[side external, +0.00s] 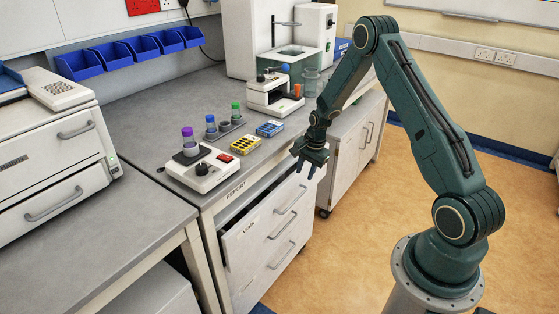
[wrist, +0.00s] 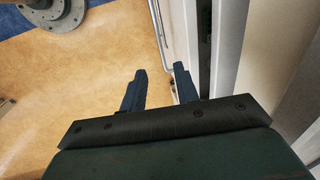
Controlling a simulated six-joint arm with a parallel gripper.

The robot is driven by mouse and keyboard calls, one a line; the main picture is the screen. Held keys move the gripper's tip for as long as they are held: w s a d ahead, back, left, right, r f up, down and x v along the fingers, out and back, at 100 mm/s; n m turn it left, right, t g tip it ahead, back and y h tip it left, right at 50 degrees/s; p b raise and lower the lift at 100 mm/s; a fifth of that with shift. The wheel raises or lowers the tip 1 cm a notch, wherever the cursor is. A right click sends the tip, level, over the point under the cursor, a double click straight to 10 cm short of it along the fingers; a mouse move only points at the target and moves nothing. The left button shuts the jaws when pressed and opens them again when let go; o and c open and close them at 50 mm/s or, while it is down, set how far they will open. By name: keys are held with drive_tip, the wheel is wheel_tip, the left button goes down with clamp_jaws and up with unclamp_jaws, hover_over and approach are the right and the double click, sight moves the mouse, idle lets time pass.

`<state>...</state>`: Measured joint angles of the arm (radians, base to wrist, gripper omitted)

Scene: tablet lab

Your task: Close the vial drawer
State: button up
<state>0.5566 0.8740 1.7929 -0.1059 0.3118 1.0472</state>
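The vial drawer (side external: 268,219) is the top white drawer under the bench, with a small label on its front. It stands partly open, with a dark gap behind its front. Its metal handle (side external: 291,200) faces the floor side. In the wrist view a silver bar handle (wrist: 158,30) runs down toward the space between my fingertips. My gripper (side external: 305,168) is above the drawer's right end, fingers pointing down. In the wrist view my gripper (wrist: 160,70) is open, with nothing visibly held. I cannot tell whether a finger touches the handle or drawer front.
Another drawer (side external: 281,238) below looks shut. A cabinet (side external: 345,150) stands to the right. The floor (side external: 350,250) in front is clear.

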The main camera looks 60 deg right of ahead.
drive_tip(key=shift+s+r, duration=0.2)
drive_tip(key=shift+r, duration=0.75)
drive_tip(key=shift+c, duration=0.2)
drive_tip(key=shift+f, duration=0.2)
clamp_jaws()
drive_tip(key=s+a+f+t, duration=0.4)
drive_tip(key=s+a+t, duration=0.2)
drive_tip(key=s+t, duration=0.1)
drive_tip(key=shift+s+a, duration=0.3)
drive_tip(key=shift+s, duration=0.15)
